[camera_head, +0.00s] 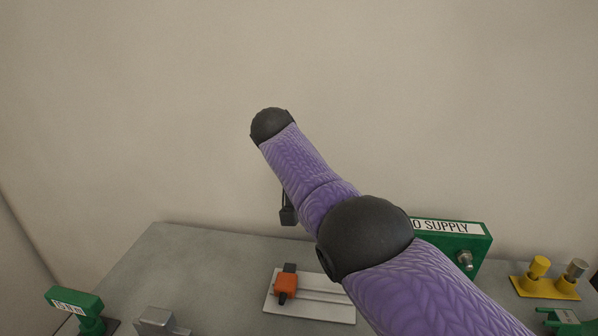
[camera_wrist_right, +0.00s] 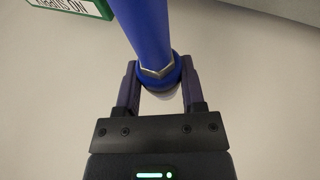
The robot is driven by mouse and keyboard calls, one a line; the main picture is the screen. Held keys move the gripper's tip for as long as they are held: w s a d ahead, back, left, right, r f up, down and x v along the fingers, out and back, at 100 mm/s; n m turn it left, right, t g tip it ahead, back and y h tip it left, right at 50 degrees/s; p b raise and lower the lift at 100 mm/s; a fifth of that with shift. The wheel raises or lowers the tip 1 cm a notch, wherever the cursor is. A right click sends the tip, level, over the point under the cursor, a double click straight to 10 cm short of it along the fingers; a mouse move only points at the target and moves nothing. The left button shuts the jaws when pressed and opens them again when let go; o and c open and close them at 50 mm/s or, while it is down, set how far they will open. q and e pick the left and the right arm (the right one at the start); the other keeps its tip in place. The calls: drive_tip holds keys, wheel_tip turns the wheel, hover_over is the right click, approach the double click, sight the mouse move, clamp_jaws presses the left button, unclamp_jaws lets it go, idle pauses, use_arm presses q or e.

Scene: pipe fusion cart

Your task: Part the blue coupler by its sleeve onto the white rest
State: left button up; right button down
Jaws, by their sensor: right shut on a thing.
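In the right wrist view, the blue coupler (camera_wrist_right: 144,38) runs down from the top edge as a blue tube. It has a silver hex nut near its lower end, then a blue ring-shaped sleeve (camera_wrist_right: 162,85) and a pale end. My right gripper (camera_wrist_right: 160,75) is shut on the coupler at this sleeve, one finger on each side. In the head view my purple right arm crosses the middle and hides the coupler and the right fingertips. A whitish plate (camera_head: 331,314) lies on the bench; I cannot tell if it is the white rest. My left gripper is not in view.
An orange block (camera_head: 286,285) sits on the plate. A green SUPPLY sign panel (camera_head: 478,245) with a metal fitting stands behind my arm. Yellow posts (camera_head: 538,268) are at right, a green labelled stand (camera_head: 76,298) at left. The grey bench (camera_head: 190,270) is clear at back left.

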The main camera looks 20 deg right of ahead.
wheel_tip(320, 180, down, 8)
drive_tip(key=s+d, duration=0.2)
drive_tip(key=d, duration=0.1)
hover_over(338, 301)
drive_tip(key=f, duration=0.7)
drive_tip(key=shift+w+d+f, duration=0.15)
drive_tip(key=shift+w+f, duration=0.15)
drive_tip(key=shift+f, duration=0.1)
drive_tip(key=shift+s+p, duration=0.15)
drive_tip(key=shift+p, duration=0.35)
wheel_tip(338, 301, down, 6)
drive_tip(key=b, duration=0.3)
drive_tip(key=shift+r+b, duration=0.25)
drive_tip(key=shift+b, duration=0.1)
drive_tip(key=shift+f, duration=0.3)
